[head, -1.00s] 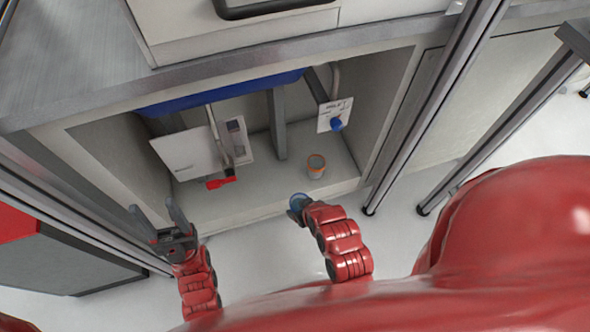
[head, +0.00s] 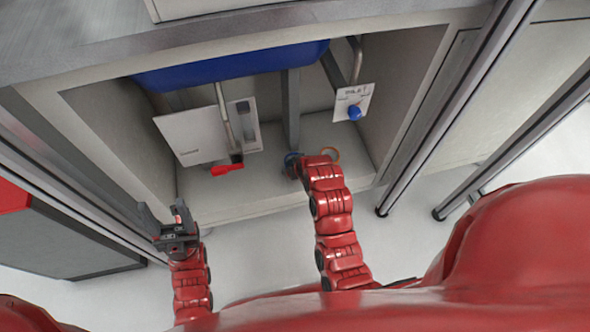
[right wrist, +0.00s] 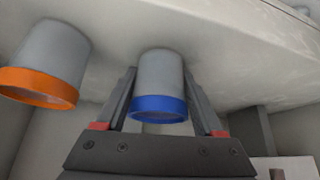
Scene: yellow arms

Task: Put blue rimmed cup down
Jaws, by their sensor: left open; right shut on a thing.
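The blue rimmed cup (right wrist: 159,80) is grey with a blue rim and sits between the fingers of my right gripper (right wrist: 159,72), which is shut on it. The wrist picture is upside down, so its rim shows at the bottom. Its base is close to the cabinet floor; I cannot tell whether it touches. In the head view the blue rim (head: 290,159) shows inside the cabinet, mostly hidden by my right gripper (head: 292,170). My left gripper (head: 161,206) is open and empty in front of the cabinet's left side.
An orange rimmed cup (right wrist: 45,65) stands beside the held cup; its rim also shows in the head view (head: 331,151). A blue basin (head: 230,66) hangs above. A white panel with a red handle (head: 227,169) is left, a panel with a blue knob (head: 354,112) right. Cabinet floor (head: 255,190) is clear at front.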

